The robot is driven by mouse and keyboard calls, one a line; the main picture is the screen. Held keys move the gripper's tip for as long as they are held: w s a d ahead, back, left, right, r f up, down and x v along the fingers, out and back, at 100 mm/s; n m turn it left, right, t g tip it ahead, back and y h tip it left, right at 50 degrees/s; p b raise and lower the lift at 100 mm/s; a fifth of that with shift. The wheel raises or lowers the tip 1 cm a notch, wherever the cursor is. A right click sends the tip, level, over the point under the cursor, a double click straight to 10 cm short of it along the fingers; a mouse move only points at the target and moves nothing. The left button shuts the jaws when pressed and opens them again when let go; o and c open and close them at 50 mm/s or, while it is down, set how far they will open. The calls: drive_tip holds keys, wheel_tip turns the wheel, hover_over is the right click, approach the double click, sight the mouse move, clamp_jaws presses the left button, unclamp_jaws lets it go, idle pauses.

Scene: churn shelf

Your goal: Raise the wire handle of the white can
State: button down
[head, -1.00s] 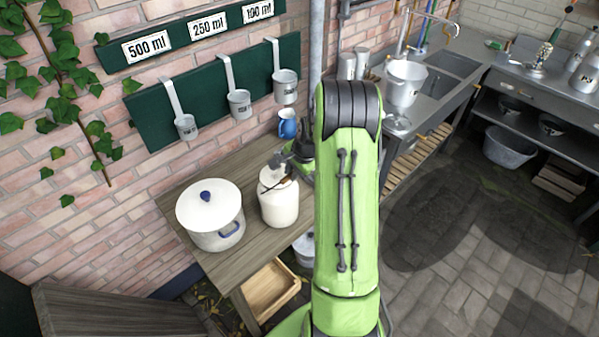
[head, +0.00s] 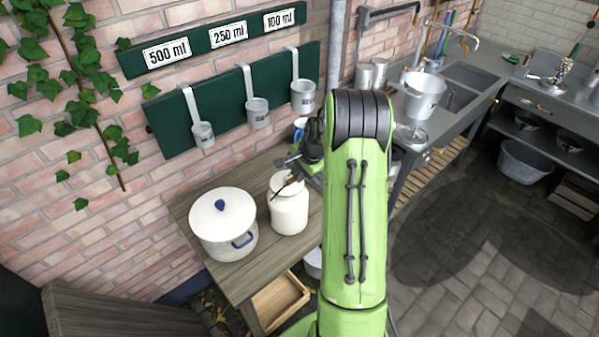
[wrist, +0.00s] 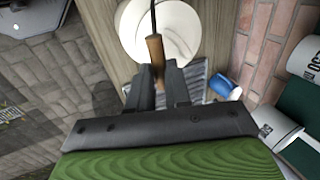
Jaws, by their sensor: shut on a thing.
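The white can (head: 289,213) stands upright on the wooden shelf, right of the white pot. It also fills the top of the wrist view (wrist: 185,28). Its wire handle (wrist: 153,18) carries a brown wooden grip (wrist: 155,52). My gripper (wrist: 160,82) is shut on that wooden grip, with one dark finger on each side. In the head view my gripper (head: 291,163) is above the can's top, and the grip (head: 287,187) shows small and dark at its mouth. Part of the wire is hidden or too thin to see in the head view.
A lidded white pot (head: 225,240) stands close to the can's left. A blue mug (head: 300,124) is behind, near the wall. Several ladles hang from a green board (head: 228,118) above. The wooden shelf (head: 240,281) has bare room in front.

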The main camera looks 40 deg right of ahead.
idle(0.7)
drive_tip(key=c, duration=1.1)
unclamp_jaws()
drive_tip(key=shift+o, duration=0.2)
wheel_tip(320, 180, up, 18)
drive_tip(key=p, duration=0.4)
drive_tip(key=shift+w, duration=0.35)
drive_tip(key=shift+r, duration=0.1)
drive_tip(key=v, duration=1.5)
drive_tip(key=shift+s+r, duration=0.15)
drive_tip(key=shift+r, duration=0.2)
